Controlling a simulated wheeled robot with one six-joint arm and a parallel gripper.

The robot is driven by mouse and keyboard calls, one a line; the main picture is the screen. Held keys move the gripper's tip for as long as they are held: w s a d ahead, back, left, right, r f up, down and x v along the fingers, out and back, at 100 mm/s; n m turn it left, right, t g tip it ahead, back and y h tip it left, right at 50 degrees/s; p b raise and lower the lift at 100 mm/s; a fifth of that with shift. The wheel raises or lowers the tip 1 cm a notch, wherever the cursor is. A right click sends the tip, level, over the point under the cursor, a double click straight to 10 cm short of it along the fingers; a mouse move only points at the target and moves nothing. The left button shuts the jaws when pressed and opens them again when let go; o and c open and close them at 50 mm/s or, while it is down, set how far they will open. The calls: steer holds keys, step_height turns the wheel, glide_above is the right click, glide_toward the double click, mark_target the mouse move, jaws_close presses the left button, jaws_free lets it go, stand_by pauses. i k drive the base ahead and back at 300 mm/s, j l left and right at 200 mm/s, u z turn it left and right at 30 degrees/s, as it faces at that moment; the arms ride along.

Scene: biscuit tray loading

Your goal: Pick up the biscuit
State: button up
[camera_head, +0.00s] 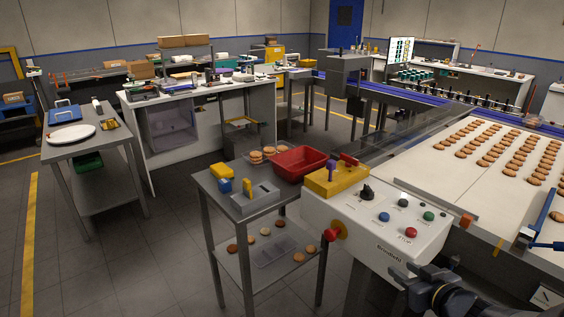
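Many round golden-brown biscuits (497,143) lie in rows on the pale conveyor belt (430,180) at the right. A small group of biscuits (256,157) sits on the top of a grey metal cart (225,205), beside a red bin (300,163). Several loose biscuits (299,257) in light and dark browns lie on the cart's lower shelf. My gripper (408,275) is dark and shows at the bottom right, in front of the control panel.
A control box (385,235) with coloured buttons and a red knob stands between the cart and my arm. A blue-handled bar (540,220) crosses the belt's near right. Grey tables stand at the left, with a white plate (70,136). The floor at the lower left is clear.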

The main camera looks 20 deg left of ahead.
mark_target(254, 154)
steer(key=j+u, duration=0.4)
steer(key=i+j+u, duration=0.15)
steer(key=u, duration=0.3)
steer(key=i+j+u, duration=0.15)
steer(key=j+u, duration=0.25)
steer(key=i+j+u, duration=0.15)
steer(key=u, duration=0.25)
steer(key=i+j+u, duration=0.15)
steer(key=u, duration=0.3)
steer(key=i+j+u, duration=0.1)
steer(key=i+u, duration=0.15)
steer(key=u, duration=0.15)
steer(key=i+z, duration=0.15)
steer(key=i, duration=0.2)
steer(key=i+j+z, duration=0.15)
steer(key=i, duration=0.15)
steer(key=i+z, duration=0.15)
steer(key=z, duration=0.3)
steer(key=i+z, duration=0.15)
steer(key=z, duration=0.25)
steer(key=i+z, duration=0.15)
steer(key=z, duration=0.3)
steer(key=i+j+z, duration=0.1)
steer(key=z, duration=0.3)
steer(key=i+z, duration=0.25)
steer(key=z, duration=0.15)
steer(key=i+z, duration=0.3)
steer(key=z, duration=0.15)
steer(key=i+j+z, duration=0.2)
steer(key=z, duration=0.2)
